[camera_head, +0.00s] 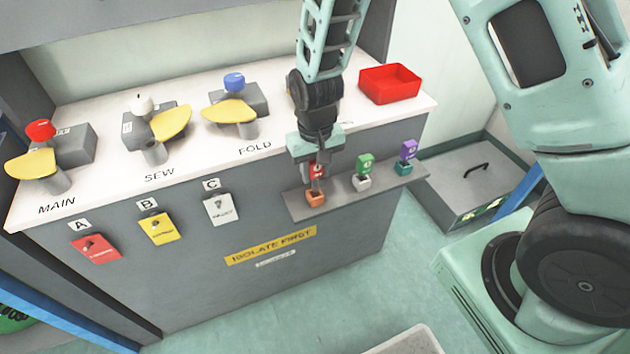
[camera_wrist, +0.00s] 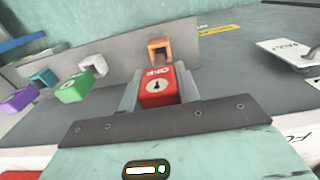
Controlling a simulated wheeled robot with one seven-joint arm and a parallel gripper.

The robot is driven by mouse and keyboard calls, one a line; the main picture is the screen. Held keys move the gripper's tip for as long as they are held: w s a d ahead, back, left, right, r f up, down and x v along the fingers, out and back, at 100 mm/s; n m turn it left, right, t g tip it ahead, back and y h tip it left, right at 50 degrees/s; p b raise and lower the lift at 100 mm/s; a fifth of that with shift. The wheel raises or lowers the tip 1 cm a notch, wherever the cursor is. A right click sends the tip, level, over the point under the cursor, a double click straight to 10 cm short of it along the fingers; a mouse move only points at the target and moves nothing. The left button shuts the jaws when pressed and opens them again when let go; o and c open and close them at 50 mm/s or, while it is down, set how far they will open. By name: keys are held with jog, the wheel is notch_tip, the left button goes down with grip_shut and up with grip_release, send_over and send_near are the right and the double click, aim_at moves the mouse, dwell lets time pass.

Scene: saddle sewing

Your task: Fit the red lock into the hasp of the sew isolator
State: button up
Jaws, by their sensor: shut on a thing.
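The red lock (camera_wrist: 157,92) sits between the fingers of my gripper (camera_wrist: 157,88) in the wrist view, with its keyhole face showing. In the head view my gripper (camera_head: 316,172) is at the small shelf on the bench front, and the red lock (camera_head: 319,170) is partly hidden by it. An orange holder (camera_head: 316,197) is just below the lock; I cannot tell whether they touch. The sew isolator (camera_head: 154,123), with a white knob and yellow handle, stands on the bench above the SEW label. Its hasp is not clear at this size.
The shelf (camera_head: 340,197) also bears a green lock (camera_head: 365,162) and a purple lock (camera_head: 408,150). The main isolator (camera_head: 45,160) and fold isolator (camera_head: 235,105) flank the sew one. A red tray (camera_head: 390,83) stands at the bench's right. Tags hang on the bench front.

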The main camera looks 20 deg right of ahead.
notch_tip(320, 180, up, 4)
jog(key=p, duration=0.4)
dwell(0.3)
jog(key=shift+s, duration=0.1)
